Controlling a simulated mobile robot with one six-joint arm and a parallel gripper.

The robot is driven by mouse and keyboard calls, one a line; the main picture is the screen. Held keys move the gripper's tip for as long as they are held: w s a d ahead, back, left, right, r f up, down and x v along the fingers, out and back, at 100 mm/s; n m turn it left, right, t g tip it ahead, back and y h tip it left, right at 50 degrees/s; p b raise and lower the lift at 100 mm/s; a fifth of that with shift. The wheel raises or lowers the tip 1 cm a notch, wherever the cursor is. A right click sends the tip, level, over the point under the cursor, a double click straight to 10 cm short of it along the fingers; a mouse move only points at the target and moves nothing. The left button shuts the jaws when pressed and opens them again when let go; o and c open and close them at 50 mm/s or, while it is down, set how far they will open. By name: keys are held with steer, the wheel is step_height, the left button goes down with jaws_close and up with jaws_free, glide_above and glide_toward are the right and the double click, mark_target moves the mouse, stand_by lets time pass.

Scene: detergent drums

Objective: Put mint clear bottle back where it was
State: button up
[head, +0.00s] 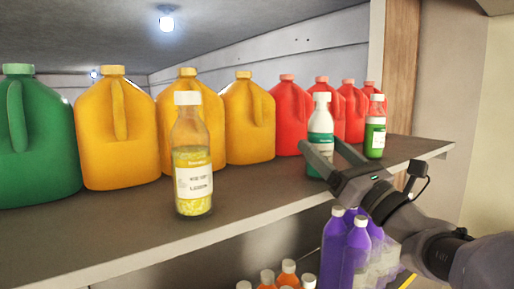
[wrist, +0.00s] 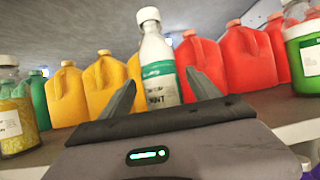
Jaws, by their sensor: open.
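The mint clear bottle (head: 320,132) stands upright on the shelf near its front edge, with a white cap, a pale clear body and a green and white label. In the wrist view the bottle (wrist: 158,66) rises just beyond and between the fingers, and its label reads "MINT". My gripper (head: 330,150) is open at the shelf's front edge, with its fingers pointing at the bottle. In the wrist view my gripper (wrist: 160,88) has a finger on each side of the bottle's lower part. Its body hides the bottle's base. I cannot tell whether the fingers touch it.
The shelf (head: 130,232) also holds a lemon bottle (head: 192,170) at left and a green bottle (head: 375,130) close at right. Behind stand green, yellow (head: 248,120) and red jugs (head: 290,115). Purple bottles (head: 345,250) are below. The shelf front between lemon and mint is clear.

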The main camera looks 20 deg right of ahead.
steer(key=b+v, duration=0.5)
steer(key=v, duration=0.7)
steer(key=shift+a+b, duration=0.15)
steer(key=shift+b, duration=0.2)
